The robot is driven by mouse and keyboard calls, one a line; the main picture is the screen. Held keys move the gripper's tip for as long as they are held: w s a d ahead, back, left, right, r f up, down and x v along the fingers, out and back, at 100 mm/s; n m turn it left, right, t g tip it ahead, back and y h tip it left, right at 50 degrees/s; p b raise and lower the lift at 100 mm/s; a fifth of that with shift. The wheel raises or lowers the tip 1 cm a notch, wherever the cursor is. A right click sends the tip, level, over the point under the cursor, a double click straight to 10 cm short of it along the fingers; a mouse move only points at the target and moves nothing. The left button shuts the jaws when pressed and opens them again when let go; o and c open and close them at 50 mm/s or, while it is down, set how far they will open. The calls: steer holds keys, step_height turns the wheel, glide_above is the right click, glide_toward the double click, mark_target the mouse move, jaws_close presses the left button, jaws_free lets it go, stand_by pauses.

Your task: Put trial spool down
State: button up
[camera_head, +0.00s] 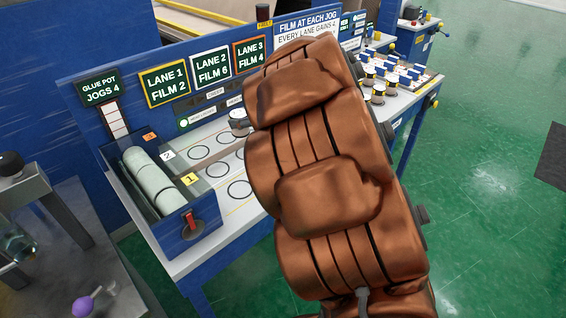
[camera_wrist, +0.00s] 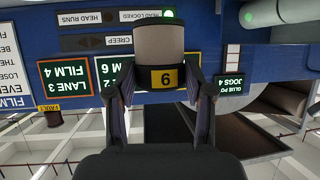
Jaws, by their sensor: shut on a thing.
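The trial spool (camera_wrist: 160,45) is a pale grey cylinder with a dark end band and a yellow tag that reads 6 as pictured. My gripper (camera_wrist: 160,88) is shut on it, one finger on each side of the tagged end. The wrist view shows the signs upside down. In the head view my brown-covered arm hides the gripper and much of the bench. A small grey round thing (camera_head: 238,116) shows at the arm's left edge over the lanes; I cannot tell whether it is the held spool.
The white bench top (camera_head: 224,222) has black ring marks in numbered lanes. Lane signs (camera_head: 164,84) line the back panel. Several small spools (camera_head: 378,92) stand farther right. Green floor is open at right.

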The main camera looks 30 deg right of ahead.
steer(key=s+d+f+b, duration=0.1)
steer(key=s+d+f, duration=0.2)
steer(key=s+d, duration=0.55)
steer(key=s+d+f+b, duration=0.15)
steer(key=s+d, duration=0.35)
steer(key=s, duration=0.7)
steer(key=shift+n+y, duration=0.3)
steer(key=w, duration=0.5)
steer(key=w+d+f+p, duration=0.1)
steer(key=w, duration=0.4)
steer(key=w+d+f+p, duration=0.1)
steer(key=w, duration=0.4)
steer(key=shift+w+f, duration=0.15)
steer(key=shift+w, duration=0.1)
steer(key=shift+w+f, duration=0.15)
steer(key=shift+f, duration=0.15)
steer(key=shift+f+p, duration=0.3)
steer(key=shift+f, duration=1.15)
steer(key=shift+f, duration=0.1)
steer(key=o, duration=1.2)
steer(key=shift+o, duration=0.2)
